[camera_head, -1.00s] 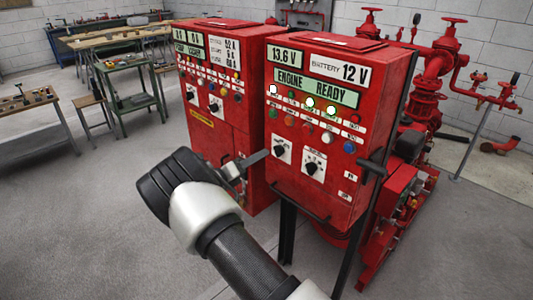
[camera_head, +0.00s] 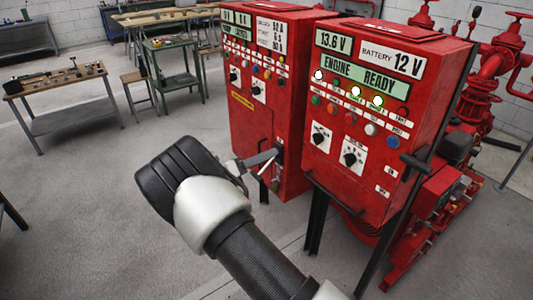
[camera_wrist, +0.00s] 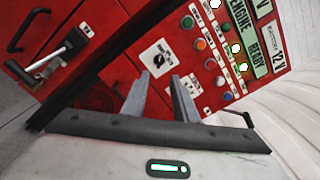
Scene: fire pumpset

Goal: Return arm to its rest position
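My gripper (camera_head: 268,158) is in front of the red cabinets in the head view, at the end of my bent arm. In the wrist view its two fingers (camera_wrist: 160,75) stand apart with nothing between them. Behind them is the red engine control cabinet (camera_head: 337,191), with its rotary switches, coloured buttons and lit lamps. The same cabinet front fills much of the wrist view (camera_wrist: 122,72), tilted. In the head view, the gripper overlaps the lower part of the second red cabinet (camera_head: 249,126); I cannot tell how large the gap is.
A workbench with tools (camera_head: 62,80) and a green table (camera_head: 172,44) stand at left. Red pump pipework (camera_head: 490,75) is behind the cabinets at right. A black handle (camera_head: 414,164) sticks out from the engine cabinet's side. The grey floor at left front is clear.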

